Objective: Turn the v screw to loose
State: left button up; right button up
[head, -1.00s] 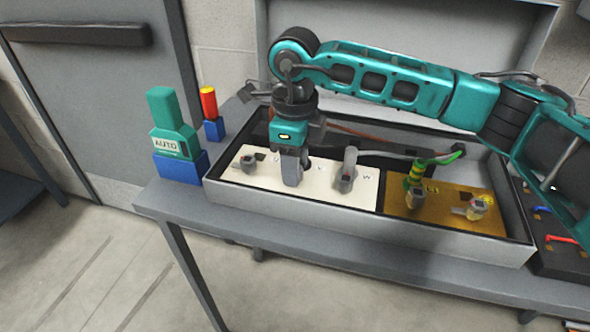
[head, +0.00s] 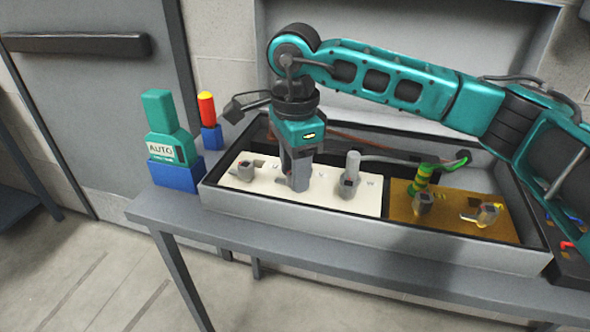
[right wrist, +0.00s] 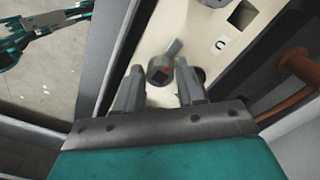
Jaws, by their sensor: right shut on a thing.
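A brown plate (head: 455,208) carries more screws and a green-yellow cable (head: 424,178). The box's grey walls (head: 300,212) surround the plates. A teal AUTO device (head: 165,135) stands left.

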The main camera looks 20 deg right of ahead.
dwell(0.5)
pick_arm(q)
jog(key=shift+a, duration=0.1)
pick_arm(e)
jog(key=o, duration=0.9)
jog(key=shift+r, duration=0.1)
pick_arm(q)
jog(key=shift+s+a+p, duration=0.2)
jog(key=shift+a+p, duration=0.1)
jog(key=shift+p, duration=0.3)
pick_arm(e)
notch_tip(320, 180, up, 13)
jog(key=shift+f, duration=0.1)
pick_arm(q)
jog(key=shift+r, duration=0.1)
